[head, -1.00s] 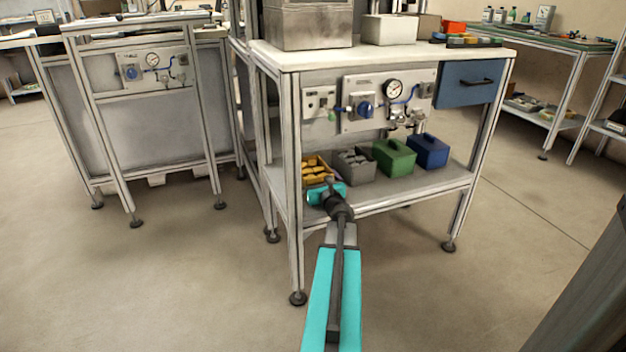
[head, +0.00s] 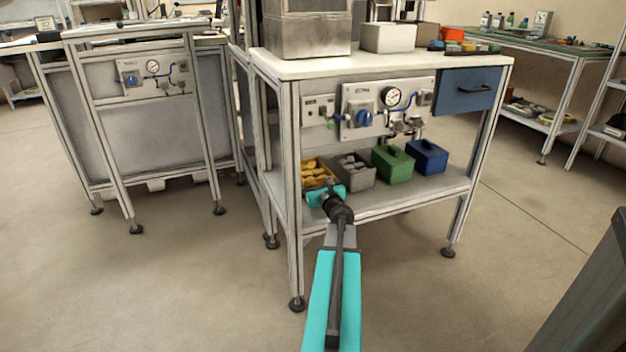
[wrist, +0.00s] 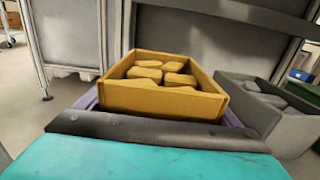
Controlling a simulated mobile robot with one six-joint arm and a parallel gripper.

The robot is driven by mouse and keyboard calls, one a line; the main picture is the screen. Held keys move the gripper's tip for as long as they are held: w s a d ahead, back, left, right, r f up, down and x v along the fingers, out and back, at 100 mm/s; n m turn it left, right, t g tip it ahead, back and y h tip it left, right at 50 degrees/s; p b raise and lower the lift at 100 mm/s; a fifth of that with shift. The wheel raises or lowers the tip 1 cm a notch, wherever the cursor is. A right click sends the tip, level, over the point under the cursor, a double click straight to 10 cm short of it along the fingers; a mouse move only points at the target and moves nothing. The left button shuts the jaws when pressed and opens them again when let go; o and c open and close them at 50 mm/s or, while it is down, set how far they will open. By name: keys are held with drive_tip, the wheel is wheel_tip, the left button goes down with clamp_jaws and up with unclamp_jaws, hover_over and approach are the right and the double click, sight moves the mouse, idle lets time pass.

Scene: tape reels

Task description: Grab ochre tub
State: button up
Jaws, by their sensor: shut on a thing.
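The ochre tub (head: 306,173) is at the left end of the lower shelf of the middle bench, with ochre blocks in it. In the wrist view the tub (wrist: 165,97) is right in front of my gripper, open at the top, with several blocks inside. My gripper (head: 324,193) is at the tub's near side and shut on it. Purple finger parts show at the tub's left and right in the wrist view. The tub's underside is hidden, so I cannot tell whether it is clear of the shelf.
A grey tub (head: 358,176) with grey pieces stands close to the right of the ochre tub. A green box (head: 393,165) and a blue box (head: 428,157) with handles stand further right. A bench leg (head: 296,230) is just left of my arm. The gauge panel (head: 385,108) is above.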

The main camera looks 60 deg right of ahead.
wheel_tip(320, 180, up, 8)
drive_tip(key=p, duration=0.3)
idle(0.5)
